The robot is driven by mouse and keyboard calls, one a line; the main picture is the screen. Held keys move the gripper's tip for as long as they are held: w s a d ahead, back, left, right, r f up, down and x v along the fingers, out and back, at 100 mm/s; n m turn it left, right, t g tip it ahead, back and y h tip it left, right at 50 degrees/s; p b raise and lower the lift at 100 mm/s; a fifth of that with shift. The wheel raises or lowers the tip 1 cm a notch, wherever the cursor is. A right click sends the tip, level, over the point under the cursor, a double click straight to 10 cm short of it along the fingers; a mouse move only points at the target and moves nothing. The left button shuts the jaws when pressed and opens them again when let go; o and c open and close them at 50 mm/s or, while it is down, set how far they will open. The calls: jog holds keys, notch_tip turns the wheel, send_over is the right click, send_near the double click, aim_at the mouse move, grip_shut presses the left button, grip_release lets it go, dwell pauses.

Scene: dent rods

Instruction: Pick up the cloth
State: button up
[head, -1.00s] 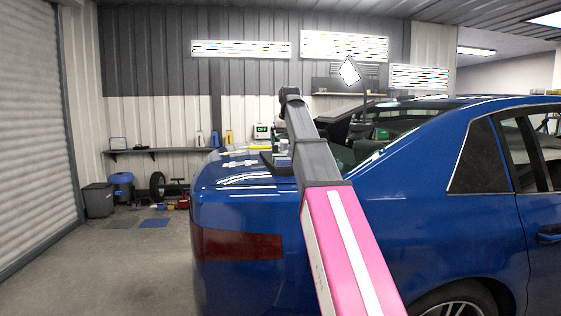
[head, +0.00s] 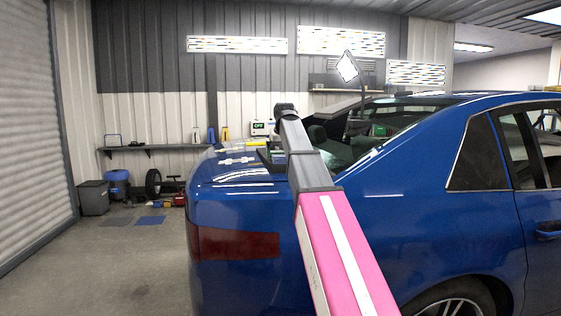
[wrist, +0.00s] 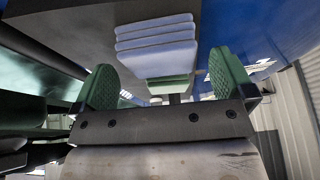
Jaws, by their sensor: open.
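The cloth (wrist: 157,45) looks like a pale, folded stack with several layers, at the top middle of the wrist view. My gripper (wrist: 162,62) shows there with two green textured fingers spread wide, one to either side of the cloth in the picture. Nothing is seen gripped between them. Whether the fingertips are level with the cloth or short of it, I cannot tell. In the head view my arm reaches over the rear of the blue car; my gripper and the cloth cannot be made out clearly there.
The blue car (head: 420,225) fills the right of the head view. Small items stand on its rear deck by my arm. A dark surface (wrist: 75,30) lies beside the cloth in the wrist view. A shelf (head: 160,148) and a bin (head: 93,198) stand along the back wall.

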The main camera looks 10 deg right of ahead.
jog(key=shift+x, duration=1.2)
jog(key=c, duration=0.9)
jog(key=shift+r, duration=0.15)
jog(key=shift+r, duration=0.6)
notch_tip(320, 180, up, 3)
jog(key=shift+w+f, duration=0.1)
jog(key=shift+f, duration=0.05)
jog(key=s+a+r, duration=0.6)
jog(key=a+r, duration=0.1)
jog(key=a, duration=0.3)
jog(key=shift+s, duration=0.1)
